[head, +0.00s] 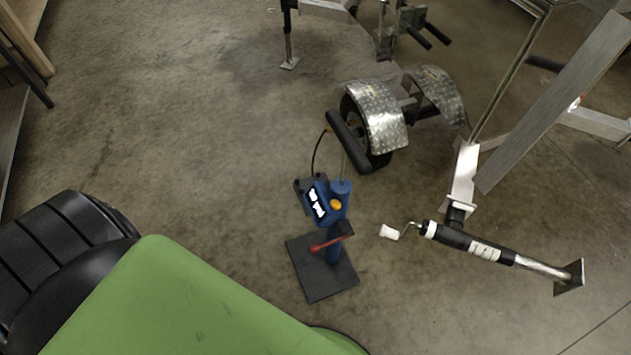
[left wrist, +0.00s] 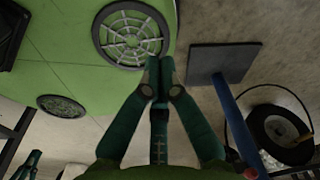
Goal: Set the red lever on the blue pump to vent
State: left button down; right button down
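The blue pump (head: 334,215) stands upright on a dark square base plate (head: 322,285) on the floor, in the middle of the head view. Its red lever (head: 328,243) is low on the column and points left. The lever's setting cannot be read. In the left wrist view the base plate (left wrist: 215,62) and part of the blue column (left wrist: 238,125) show to the right of my left gripper (left wrist: 159,75). My left gripper is shut and empty, apart from the pump. Teal fingers that seem to be my right gripper (left wrist: 33,160) show small at the lower left; their opening is unclear.
A trailer wheel (head: 362,135) with a silver tread-plate fender (head: 383,115) stands behind the pump. A trailer jack with a white crank handle (head: 392,232) is to its right. A black hose (head: 317,150) arches behind the pump. The floor left of the pump is clear.

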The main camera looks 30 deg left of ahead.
aim_at(314, 248)
jog(key=u, duration=0.75)
